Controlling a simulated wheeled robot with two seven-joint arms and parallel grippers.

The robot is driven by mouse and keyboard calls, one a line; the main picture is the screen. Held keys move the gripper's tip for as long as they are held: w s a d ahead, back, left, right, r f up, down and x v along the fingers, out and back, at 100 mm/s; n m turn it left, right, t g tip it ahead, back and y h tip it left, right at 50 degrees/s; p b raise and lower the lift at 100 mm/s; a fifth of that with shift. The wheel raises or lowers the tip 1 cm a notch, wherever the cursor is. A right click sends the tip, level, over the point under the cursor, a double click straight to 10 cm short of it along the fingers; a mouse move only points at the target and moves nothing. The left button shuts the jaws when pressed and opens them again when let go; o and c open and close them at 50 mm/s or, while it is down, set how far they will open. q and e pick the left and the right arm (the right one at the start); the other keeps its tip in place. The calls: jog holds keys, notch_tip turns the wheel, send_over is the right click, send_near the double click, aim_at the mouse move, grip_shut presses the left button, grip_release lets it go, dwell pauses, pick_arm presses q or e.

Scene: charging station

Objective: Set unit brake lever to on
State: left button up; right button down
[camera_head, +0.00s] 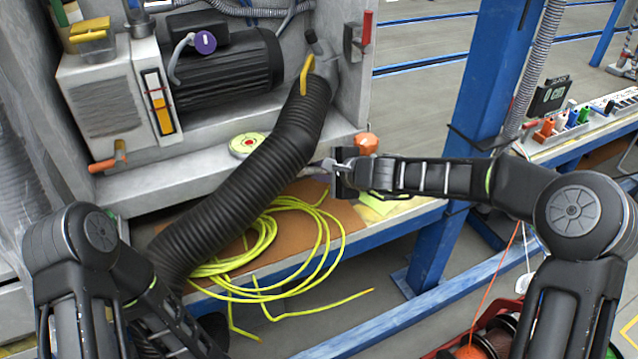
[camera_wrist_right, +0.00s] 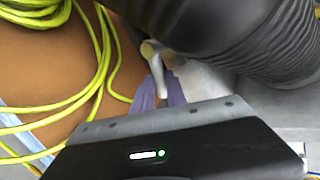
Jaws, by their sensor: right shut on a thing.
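My right gripper (camera_head: 328,165) reaches in from the right to the front of the unit, beside the black corrugated hose (camera_head: 275,150). In the right wrist view its two purple fingertips (camera_wrist_right: 160,92) are closed around a small pale grey lever (camera_wrist_right: 158,58) with a rounded beige end. I take this to be the brake lever, but no label shows. In the head view the lever is mostly hidden by the hose and gripper, and its on or off position cannot be told. My left arm is at the lower left; its gripper is not visible.
A coiled yellow cable (camera_head: 265,250) lies on the brown shelf below the gripper. An orange knob (camera_head: 366,143) sits just above my right gripper. A red lever (camera_head: 367,28) is higher up. A blue post (camera_head: 470,90) stands behind the right arm.

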jog(key=shift+r+n+t+h, duration=0.4)
jog(key=shift+r+n+h, duration=0.4)
jog(key=shift+n+h, duration=0.35)
jog(key=c, duration=1.3)
grip_release()
jog(key=shift+c, duration=0.2)
jog(key=p+v, duration=0.1)
jog(key=v, duration=0.6)
jog(key=shift+s+r+p, duration=0.2)
jog(key=shift+s+p, duration=0.1)
jog(key=shift+p, duration=0.05)
